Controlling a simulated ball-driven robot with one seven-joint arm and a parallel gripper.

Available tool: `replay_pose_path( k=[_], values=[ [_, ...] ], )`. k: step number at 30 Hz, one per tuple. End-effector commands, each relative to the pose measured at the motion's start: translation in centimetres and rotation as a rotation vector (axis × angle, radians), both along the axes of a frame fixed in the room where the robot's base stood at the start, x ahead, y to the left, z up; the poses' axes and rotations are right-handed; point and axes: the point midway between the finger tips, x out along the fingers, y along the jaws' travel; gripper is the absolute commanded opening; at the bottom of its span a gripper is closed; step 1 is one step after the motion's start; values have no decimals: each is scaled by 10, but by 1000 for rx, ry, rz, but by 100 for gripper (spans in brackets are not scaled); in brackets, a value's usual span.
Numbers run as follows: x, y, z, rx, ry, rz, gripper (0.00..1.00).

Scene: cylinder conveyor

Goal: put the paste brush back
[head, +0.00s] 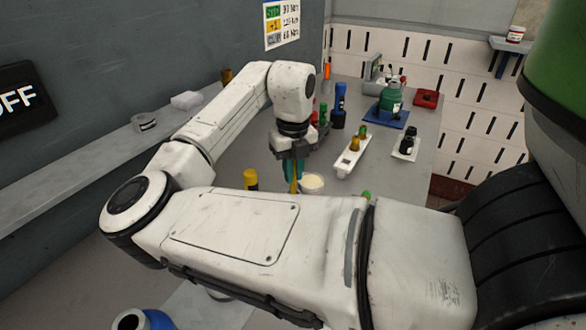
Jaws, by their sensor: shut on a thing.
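My gripper (292,166) points down over the grey bench, with teal parts at its fingertips. It is shut on a thin yellow-brown upright stick, which looks like the paste brush (294,185). The stick's lower end is hidden behind my forearm. A round pot with a cream top (312,182) stands just to the right of the brush in the picture. I cannot tell whether the brush touches the pot. No separate brush holder can be made out.
A white tray (345,165) with yellow and green-topped items lies to the right. A yellow-capped item (250,178) is left of my gripper.

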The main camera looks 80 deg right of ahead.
Motion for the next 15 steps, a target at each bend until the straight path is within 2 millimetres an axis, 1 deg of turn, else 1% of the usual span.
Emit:
replay_pose_path(
  k=[15],
  values=[
    [0, 0, -13, 0, 0, 0, 0]
  ],
)
